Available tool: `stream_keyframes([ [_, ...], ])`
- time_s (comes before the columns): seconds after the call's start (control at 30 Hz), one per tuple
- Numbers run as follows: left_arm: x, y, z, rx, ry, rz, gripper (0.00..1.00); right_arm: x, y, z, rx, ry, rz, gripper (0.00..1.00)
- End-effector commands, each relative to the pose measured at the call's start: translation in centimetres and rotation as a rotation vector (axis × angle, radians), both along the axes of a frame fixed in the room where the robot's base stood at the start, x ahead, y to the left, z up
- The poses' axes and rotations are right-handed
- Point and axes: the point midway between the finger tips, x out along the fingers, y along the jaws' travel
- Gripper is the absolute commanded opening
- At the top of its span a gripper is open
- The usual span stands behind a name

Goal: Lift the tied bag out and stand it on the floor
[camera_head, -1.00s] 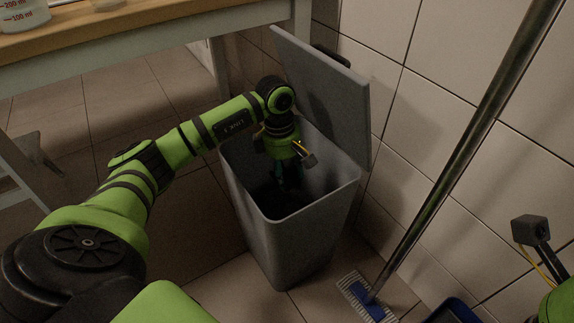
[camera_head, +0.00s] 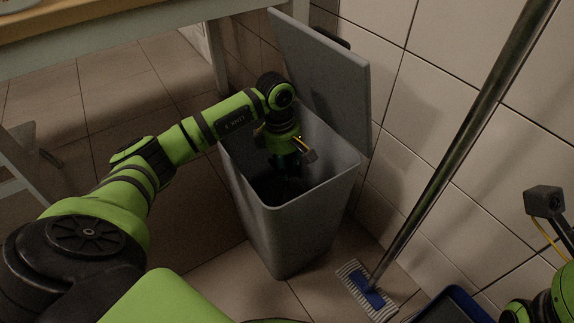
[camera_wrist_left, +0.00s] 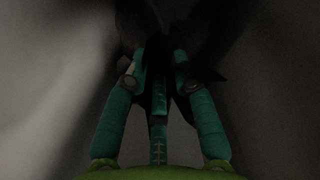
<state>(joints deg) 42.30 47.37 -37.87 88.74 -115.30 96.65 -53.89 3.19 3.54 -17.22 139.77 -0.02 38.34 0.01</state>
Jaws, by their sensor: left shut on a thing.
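The grey bin (camera_head: 300,225) stands on the floor against the tiled wall with its lid (camera_head: 325,80) raised. My left gripper (camera_head: 288,170) reaches down inside the bin, below the rim. In the left wrist view the gripper (camera_wrist_left: 158,75) has its teal fingers shut on the dark top of the tied bag (camera_wrist_left: 190,35). In the head view the bag (camera_head: 275,190) is only a dark shape low in the bin, and most of it is hidden. Of my right arm only a part shows at the right edge; its gripper is out of view.
A mop with a metal pole (camera_head: 450,150) leans beside the bin, its blue and striped head (camera_head: 367,290) on the floor. A dark blue tub (camera_head: 450,306) stands at the bottom right. A table (camera_head: 130,45) is at the upper left. Floor (camera_head: 215,285) in front of the bin is clear.

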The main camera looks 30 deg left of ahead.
Motion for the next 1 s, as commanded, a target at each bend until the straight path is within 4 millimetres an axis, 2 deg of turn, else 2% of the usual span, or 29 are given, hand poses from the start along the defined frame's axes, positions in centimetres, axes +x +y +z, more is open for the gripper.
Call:
stream_keyframes([
  [0.17,0.1,-0.1,0.6,-0.002,-0.004,-0.001,0.00,0.1,0.0,0.4,0.001,0.003,0.000,0.40],
  [0.73,0.1,0.0,4.8,-0.001,-0.004,-0.001,0.00,0.1,0.0,3.8,0.000,0.002,0.000,0.40],
  [1.0,0.1,0.0,5.1,-0.001,-0.003,-0.001,0.00,0.1,0.0,4.1,-0.001,0.002,0.000,0.40],
])
